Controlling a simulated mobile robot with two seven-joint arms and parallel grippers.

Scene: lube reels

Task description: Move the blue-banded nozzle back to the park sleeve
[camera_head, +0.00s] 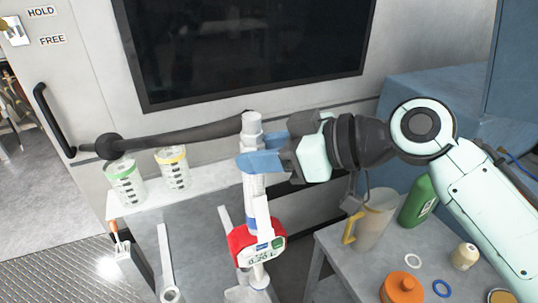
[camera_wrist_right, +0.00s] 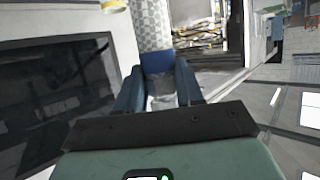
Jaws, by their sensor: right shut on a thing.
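The blue-banded nozzle (camera_head: 259,208) stands roughly upright in the head view, with a blue band around its body and a red meter (camera_head: 240,243) with a small display low on it. My right gripper (camera_head: 254,162) is shut on its upper white part, coming from the right. In the right wrist view, the nozzle (camera_wrist_right: 160,90) shows pale between the blue fingers, with a blue part beyond. The nozzle's lower end is near a grey bracket at the bottom; I cannot tell whether they touch. I cannot clearly identify the park sleeve. My left gripper is out of view.
A dark hose (camera_head: 180,140) runs left from the nozzle's top. Two clear jars, green-lidded (camera_head: 125,182) and yellow-lidded (camera_head: 173,170), stand on a white ledge at left. The right table holds a jug (camera_head: 374,220), a green bottle (camera_head: 417,203) and an orange container (camera_head: 402,290).

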